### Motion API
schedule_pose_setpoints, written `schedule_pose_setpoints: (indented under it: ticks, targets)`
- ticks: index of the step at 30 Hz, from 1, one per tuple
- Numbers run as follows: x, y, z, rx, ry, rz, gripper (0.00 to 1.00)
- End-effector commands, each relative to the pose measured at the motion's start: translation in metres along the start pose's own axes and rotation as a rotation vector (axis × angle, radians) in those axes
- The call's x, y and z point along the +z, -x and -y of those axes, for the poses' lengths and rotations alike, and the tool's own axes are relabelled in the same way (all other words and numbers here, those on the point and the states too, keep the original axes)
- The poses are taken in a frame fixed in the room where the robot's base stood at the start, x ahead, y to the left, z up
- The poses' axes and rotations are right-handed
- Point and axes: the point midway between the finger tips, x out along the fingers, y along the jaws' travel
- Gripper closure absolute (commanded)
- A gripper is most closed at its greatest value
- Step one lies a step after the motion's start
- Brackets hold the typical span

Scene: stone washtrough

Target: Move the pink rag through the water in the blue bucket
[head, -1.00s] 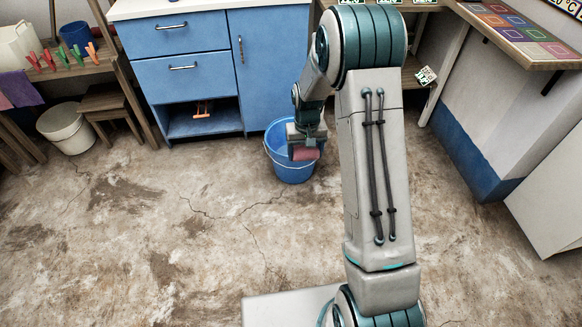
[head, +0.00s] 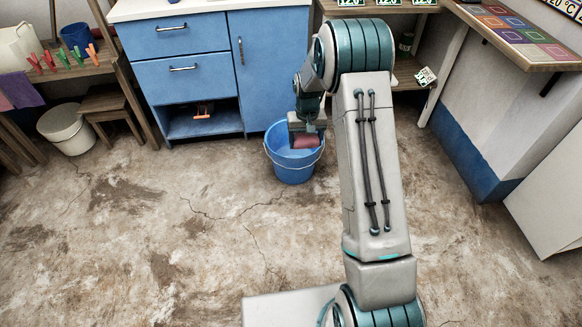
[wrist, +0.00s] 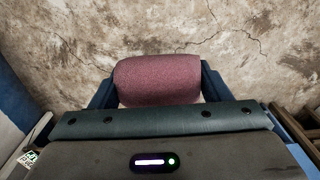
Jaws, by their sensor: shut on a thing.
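The blue bucket (head: 291,172) stands on the floor in front of the blue cabinet, its wire handle hanging at the front. My gripper (head: 305,138) is over the right part of its mouth in the head view. The gripper is shut on the pink rag (head: 306,142), a rolled bundle. In the wrist view, the rag (wrist: 160,80) sits between the two dark fingers with floor beyond it. The gripper hides part of the bucket's mouth. I cannot tell whether the rag touches the water.
The blue cabinet (head: 185,76) stands close behind the bucket. A white bucket (head: 66,128) and a wooden stool (head: 107,100) are at the left. A wooden counter (head: 520,40) with coloured squares is at the right. The floor (head: 150,230) in front is clear.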

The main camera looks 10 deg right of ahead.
Motion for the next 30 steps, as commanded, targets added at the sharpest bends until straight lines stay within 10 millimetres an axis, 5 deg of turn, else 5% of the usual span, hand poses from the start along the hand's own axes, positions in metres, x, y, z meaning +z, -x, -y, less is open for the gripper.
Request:
schedule_pose_setpoints:
  ticks: [8, 21, 30]
  targets:
    - [0.003, 0.000, 0.001, 0.000, 0.001, 0.001, 0.57]
    - [0.055, 0.000, 0.012, 0.000, 0.001, 0.000, 0.57]
    - [0.059, 0.000, 0.012, 0.000, 0.000, 0.000, 0.57]
